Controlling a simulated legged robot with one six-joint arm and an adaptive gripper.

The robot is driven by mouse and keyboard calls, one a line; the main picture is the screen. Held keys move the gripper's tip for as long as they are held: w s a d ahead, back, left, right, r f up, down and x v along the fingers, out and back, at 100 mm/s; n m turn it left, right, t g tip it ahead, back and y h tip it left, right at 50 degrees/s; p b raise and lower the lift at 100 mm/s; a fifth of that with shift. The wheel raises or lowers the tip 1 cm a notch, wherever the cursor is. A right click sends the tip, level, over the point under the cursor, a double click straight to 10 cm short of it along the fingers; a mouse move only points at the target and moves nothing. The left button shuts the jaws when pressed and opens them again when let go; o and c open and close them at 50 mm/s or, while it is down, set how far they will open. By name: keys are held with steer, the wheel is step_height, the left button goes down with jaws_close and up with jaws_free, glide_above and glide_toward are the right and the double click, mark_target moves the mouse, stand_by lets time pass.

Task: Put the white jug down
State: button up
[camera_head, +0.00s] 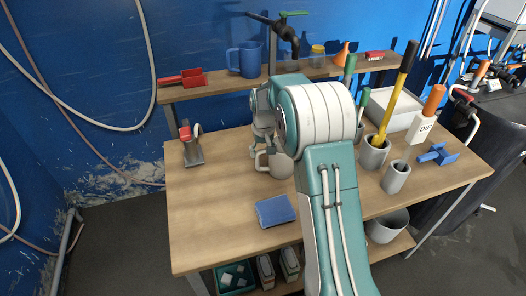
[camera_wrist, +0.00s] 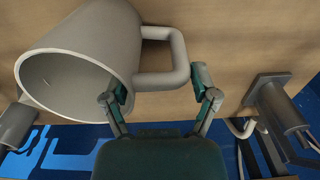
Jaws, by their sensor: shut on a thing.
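The white jug (camera_head: 281,166), greyish in this light, is at the middle of the wooden tabletop (camera_head: 215,210), partly hidden behind my arm. In the wrist view the jug (camera_wrist: 85,45) shows its open mouth and its square handle (camera_wrist: 178,60). My gripper (camera_wrist: 160,84) is shut on the handle, with one finger near the jug's wall and the other at the handle's outer side. In the head view my gripper (camera_head: 262,145) is just above the jug. Whether the jug's base touches the tabletop cannot be told.
A blue pad (camera_head: 275,210) lies in front of the jug. A metal stand with a red top (camera_head: 190,146) is at the left. Grey pots (camera_head: 374,153) with tools stand right of my arm. A raised shelf (camera_head: 215,88) runs behind. The tabletop's front left is clear.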

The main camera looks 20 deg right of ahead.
steer(key=shift+f, duration=0.1)
steer(key=o, duration=1.2)
step_height(320, 180, up, 12)
steer(key=r, duration=0.1)
steer(key=s+a+r+t, duration=0.1)
steer(key=s+a+r, duration=0.1)
steer(key=s+r, duration=0.5)
steer(key=s+a+t, duration=0.1)
steer(key=s, duration=0.8)
steer(key=s+a+t, duration=0.1)
steer(key=s+t, duration=0.1)
steer(key=s, duration=0.7)
steer(key=s+a+t, duration=0.1)
steer(key=s, duration=0.8)
steer(key=shift+a+f, duration=0.15)
steer(key=shift+f, duration=0.2)
